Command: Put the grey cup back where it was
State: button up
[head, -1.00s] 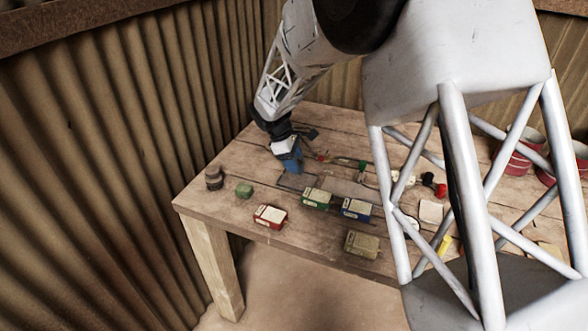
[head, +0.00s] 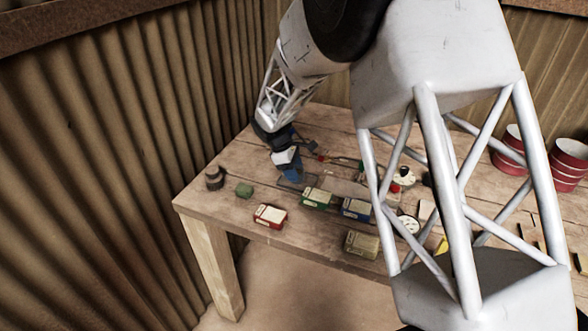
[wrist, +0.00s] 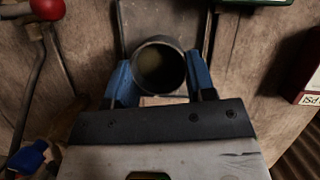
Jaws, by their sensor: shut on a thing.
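My gripper (head: 289,175) is low over the far left part of the wooden table, its blue fingers pointing down. In the wrist view my gripper (wrist: 160,82) is shut on the grey cup (wrist: 158,67), one blue finger on each side. The cup is upright and I look into its open, empty-looking mouth. A flat grey plate (wrist: 150,14) lies beneath or just beyond the cup; I cannot tell whether the cup touches it. The plate also shows beside the fingers in the head view (head: 297,185), where the cup is hidden by the gripper.
Boxes stand in front: red (head: 270,217), green (head: 317,199), blue (head: 355,208) and tan (head: 361,244). A red-knobbed lever (wrist: 46,8) is close by. Red tins (head: 568,165) stand far right.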

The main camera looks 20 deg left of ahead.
jog(key=o, duration=1)
jog(key=shift+r, duration=0.1)
jog(key=v, duration=1.2)
jog(key=shift+d+r, duration=0.1)
jog(key=shift+d, duration=0.05)
